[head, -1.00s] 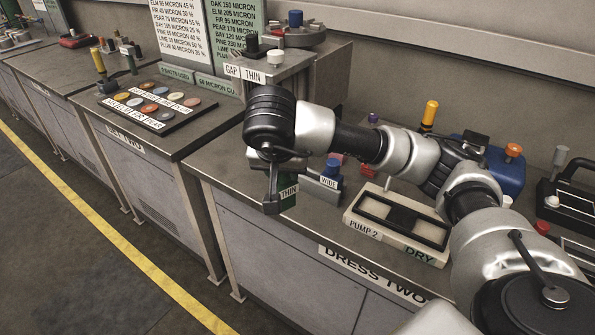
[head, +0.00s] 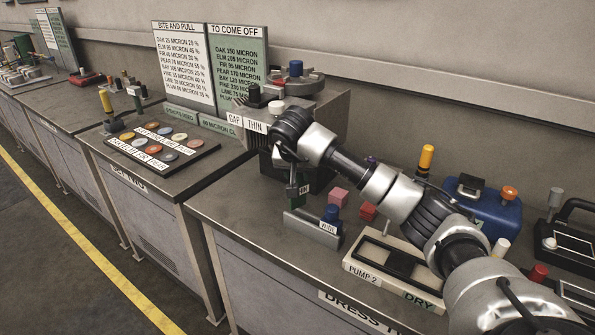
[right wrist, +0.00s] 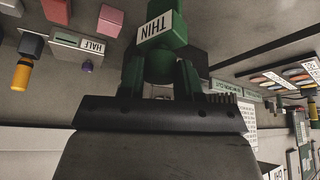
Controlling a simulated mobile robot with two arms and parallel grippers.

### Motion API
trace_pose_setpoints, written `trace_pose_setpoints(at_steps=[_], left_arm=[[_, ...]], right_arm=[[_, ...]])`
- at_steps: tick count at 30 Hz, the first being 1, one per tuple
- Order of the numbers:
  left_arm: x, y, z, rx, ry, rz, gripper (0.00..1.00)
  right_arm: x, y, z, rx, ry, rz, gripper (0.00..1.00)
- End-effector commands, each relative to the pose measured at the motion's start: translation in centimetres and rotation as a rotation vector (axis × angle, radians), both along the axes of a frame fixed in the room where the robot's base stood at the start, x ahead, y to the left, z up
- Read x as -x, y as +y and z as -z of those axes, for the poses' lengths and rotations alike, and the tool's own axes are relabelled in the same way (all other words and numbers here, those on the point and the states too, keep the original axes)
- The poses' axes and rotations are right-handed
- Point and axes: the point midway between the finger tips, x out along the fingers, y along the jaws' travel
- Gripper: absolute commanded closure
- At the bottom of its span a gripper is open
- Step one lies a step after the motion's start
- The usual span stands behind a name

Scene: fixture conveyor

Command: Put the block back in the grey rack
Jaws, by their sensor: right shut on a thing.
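My right gripper (head: 294,185) is shut on the green block (head: 298,198) labelled THIN. In the right wrist view the green block (right wrist: 158,38) sits between my fingers (right wrist: 160,80). The grey rack (head: 300,226) stands on the bench near its front edge. A dark blue block (head: 331,214) with a WIDE label is in the right part of the rack. The green block is at the left part of the rack, just over or behind its front wall; I cannot tell whether it touches. My left gripper is not in view.
A pink cube (head: 338,196) and a red cube (head: 368,211) lie behind the rack. The PUMP 2 tray (head: 362,270) is to the right. A machine with a GAP THIN label (head: 247,122) stands behind my gripper. A blue case (head: 486,205) is further right.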

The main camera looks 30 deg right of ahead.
Motion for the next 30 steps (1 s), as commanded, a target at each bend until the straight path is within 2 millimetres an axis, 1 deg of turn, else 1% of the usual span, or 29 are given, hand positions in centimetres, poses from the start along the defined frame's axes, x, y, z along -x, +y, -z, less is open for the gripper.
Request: trace_pose_setpoints(at_steps=[1, 2, 11, 20, 21, 25, 26, 30], left_arm=[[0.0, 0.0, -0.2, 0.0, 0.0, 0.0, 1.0], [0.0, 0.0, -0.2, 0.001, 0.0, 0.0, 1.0], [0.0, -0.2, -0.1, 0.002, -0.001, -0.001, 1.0], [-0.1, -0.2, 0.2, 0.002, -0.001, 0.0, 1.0], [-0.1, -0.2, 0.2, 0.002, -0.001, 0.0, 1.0], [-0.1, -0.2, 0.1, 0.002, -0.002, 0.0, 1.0], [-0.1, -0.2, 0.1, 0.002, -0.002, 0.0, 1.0], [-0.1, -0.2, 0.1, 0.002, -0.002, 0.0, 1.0]], right_arm=[[0.1, 0.1, 0.6, -0.001, 0.005, -0.003, 1.0], [0.1, 0.1, 0.7, 0.0, 0.002, -0.003, 1.0], [0.1, 0.1, 0.9, 0.001, 0.001, -0.002, 1.0], [0.1, 0.1, 1.8, 0.0, 0.001, -0.002, 1.0], [0.1, 0.1, 1.8, 0.0, 0.001, -0.002, 0.63], [0.1, 0.1, 1.8, 0.0, 0.001, -0.002, 0.43], [0.1, 0.1, 1.8, 0.0, 0.001, -0.002, 0.4], [0.1, 0.1, 1.8, 0.0, 0.001, -0.002, 0.4]])
